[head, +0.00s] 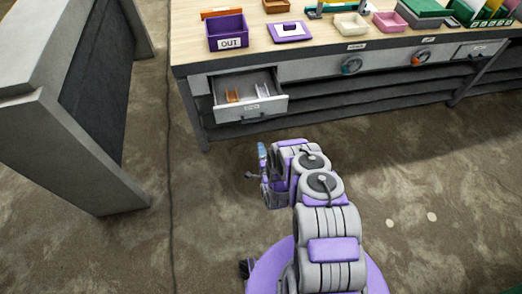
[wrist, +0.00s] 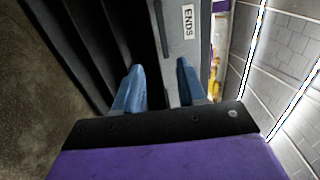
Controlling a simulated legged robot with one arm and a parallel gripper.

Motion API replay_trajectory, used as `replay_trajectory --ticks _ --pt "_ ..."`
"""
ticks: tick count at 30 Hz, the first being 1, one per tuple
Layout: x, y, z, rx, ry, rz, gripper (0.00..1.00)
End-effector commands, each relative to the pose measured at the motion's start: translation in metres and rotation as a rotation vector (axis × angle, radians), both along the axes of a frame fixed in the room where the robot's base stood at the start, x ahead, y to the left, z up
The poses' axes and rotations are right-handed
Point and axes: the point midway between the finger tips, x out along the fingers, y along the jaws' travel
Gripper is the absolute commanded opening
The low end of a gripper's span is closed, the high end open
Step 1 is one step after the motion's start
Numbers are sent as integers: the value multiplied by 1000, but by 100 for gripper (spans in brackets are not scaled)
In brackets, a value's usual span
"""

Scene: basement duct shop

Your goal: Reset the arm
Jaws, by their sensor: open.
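My gripper (head: 262,160) is over the bare floor in front of the workbench, below the pulled-out drawer in the head view. It stands apart from the drawer. In the wrist view my gripper (wrist: 160,68) shows two blue fingers spread apart with nothing between them. My arm is folded low, reaching forward from my purple and grey body. The drawer (head: 262,107) is open and holds orange and pale pieces. A grey front with a label reading ENDS (wrist: 188,21) lies beyond the fingers in the wrist view.
The workbench (head: 310,50) carries a purple OUT bin (head: 228,32), a purple tray (head: 290,31) and several other bins. Dark shelves (head: 370,98) run under it. A grey panelled unit (head: 85,110) stands at left. Floor (head: 420,190) is open at right.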

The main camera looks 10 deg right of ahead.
Motion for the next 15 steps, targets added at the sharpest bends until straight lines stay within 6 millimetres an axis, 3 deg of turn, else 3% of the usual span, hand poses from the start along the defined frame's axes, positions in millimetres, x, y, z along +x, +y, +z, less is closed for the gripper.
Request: replay_trajectory --ticks 11,15 --pt "0 0 1 0 -1 0 40" --pt "8 -2 7 -23 13 3 40"
